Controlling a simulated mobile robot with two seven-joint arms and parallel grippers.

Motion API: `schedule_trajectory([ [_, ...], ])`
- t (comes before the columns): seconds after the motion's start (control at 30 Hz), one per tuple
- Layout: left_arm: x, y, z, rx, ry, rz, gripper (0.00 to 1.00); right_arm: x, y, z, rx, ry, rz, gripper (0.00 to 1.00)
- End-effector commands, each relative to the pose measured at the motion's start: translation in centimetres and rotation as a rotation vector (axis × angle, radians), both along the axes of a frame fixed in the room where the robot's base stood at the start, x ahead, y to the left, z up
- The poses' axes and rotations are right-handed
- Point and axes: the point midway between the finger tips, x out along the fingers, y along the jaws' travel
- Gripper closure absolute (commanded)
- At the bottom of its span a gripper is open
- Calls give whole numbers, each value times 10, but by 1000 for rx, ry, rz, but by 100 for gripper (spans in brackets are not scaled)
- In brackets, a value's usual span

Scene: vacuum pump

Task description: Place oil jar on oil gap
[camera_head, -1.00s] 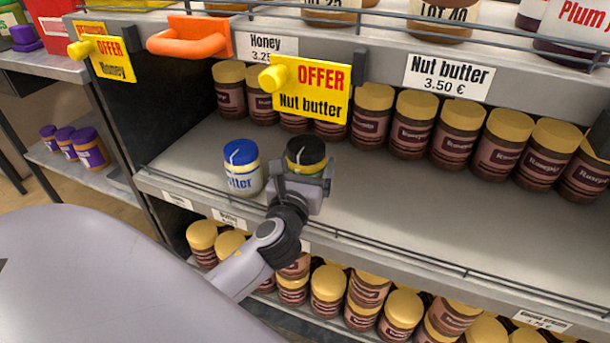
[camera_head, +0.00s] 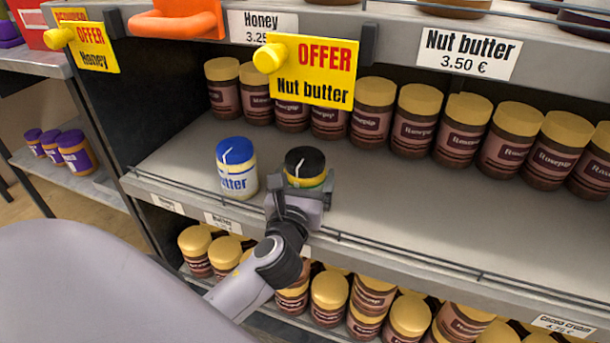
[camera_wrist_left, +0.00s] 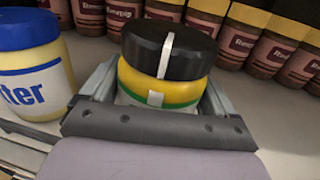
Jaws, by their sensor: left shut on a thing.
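The oil jar (camera_head: 305,163) has a black lid with a pale stripe and a yellow and green body. It stands upright on the middle shelf (camera_head: 420,220), near the front edge. My left gripper (camera_head: 302,190) is shut on it, with a finger on each side of the jar in the left wrist view (camera_wrist_left: 158,95). The gripper hides the jar's lower part. A blue-lidded butter jar (camera_head: 237,168) stands just left of the oil jar, with a small space between them. It also shows in the left wrist view (camera_wrist_left: 30,75). My right gripper is not in view.
A row of nut butter jars (camera_head: 415,115) stands at the back of the shelf. The shelf is clear to the right of the oil jar. A low wire rail (camera_head: 400,260) runs along the front edge. A yellow offer sign (camera_head: 312,75) hangs above.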

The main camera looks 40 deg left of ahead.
Motion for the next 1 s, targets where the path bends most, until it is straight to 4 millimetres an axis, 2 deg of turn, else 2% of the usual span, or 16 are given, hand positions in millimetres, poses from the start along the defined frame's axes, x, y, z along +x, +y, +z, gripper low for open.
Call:
schedule_trajectory([
  [0.23, 0, 0, -3, 2, -4, -1, 62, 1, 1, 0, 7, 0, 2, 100],
  [0.27, 0, 0, -5, 0, 0, -1, 5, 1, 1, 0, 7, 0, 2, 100],
  [0.3, 0, 0, -5, 0, 0, -1, 0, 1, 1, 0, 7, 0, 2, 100],
  [0.53, 0, 0, -3, -1, 0, -1, 0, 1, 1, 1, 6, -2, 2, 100],
  [0.7, -2, -1, 10, -2, -1, -1, 0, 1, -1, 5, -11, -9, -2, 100],
  [1.0, -51, -21, 7, -2, 4, -1, 0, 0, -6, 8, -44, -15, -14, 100],
])
